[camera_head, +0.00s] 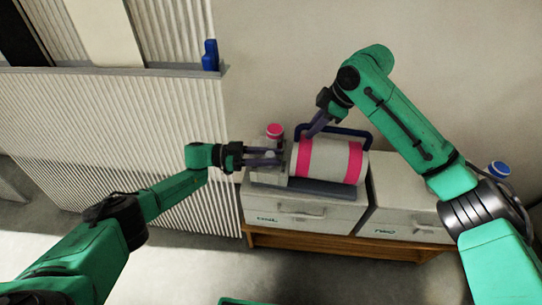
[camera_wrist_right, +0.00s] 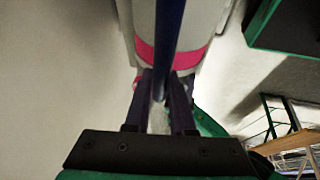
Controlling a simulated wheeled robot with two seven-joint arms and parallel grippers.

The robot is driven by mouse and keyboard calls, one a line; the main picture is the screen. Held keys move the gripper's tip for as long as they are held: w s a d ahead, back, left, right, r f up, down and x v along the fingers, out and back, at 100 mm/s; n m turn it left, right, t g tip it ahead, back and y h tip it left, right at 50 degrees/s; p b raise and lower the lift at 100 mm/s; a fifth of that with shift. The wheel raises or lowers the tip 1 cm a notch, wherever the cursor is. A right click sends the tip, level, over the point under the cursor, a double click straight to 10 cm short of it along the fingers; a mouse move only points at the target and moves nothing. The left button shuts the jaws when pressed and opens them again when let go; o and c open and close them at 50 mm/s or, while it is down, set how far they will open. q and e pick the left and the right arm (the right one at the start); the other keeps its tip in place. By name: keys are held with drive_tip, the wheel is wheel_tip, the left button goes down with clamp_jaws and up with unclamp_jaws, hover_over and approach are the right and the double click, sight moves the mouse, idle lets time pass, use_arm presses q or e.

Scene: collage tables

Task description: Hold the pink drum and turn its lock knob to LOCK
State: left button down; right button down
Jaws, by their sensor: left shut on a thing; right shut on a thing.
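The pink drum (camera_head: 330,161) is a pale cylinder with pink bands, lying on its side on a grey stand. A dark blue handle (camera_head: 361,133) arches over it. My right gripper (camera_head: 309,134) is shut on this handle at its left part. In the right wrist view the handle (camera_wrist_right: 170,35) runs between the fingers (camera_wrist_right: 163,85), with the drum (camera_wrist_right: 205,35) behind. My left gripper (camera_head: 277,158) is shut at the drum's left end, where the lock knob appears to be. The fingers largely hide the knob, and its setting cannot be read.
The stand rests on a pale drawer cabinet (camera_head: 292,214) above a wooden base (camera_head: 335,245). A red-capped item (camera_head: 274,131) stands just behind my left fingers. A second cabinet (camera_head: 405,220) is on the right, with a blue-capped item (camera_head: 498,170) near my right arm.

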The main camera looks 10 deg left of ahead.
idle(0.3)
use_arm(q)
drive_tip(key=c, duration=0.9)
unclamp_jaws()
drive_tip(key=shift+o, duration=0.2)
drive_tip(key=shift+a, duration=0.1)
drive_tip(key=s+a, duration=0.1)
drive_tip(key=a, duration=1)
drive_tip(key=shift+a, duration=0.35)
use_arm(e)
drive_tip(key=c, duration=0.7)
unclamp_jaws()
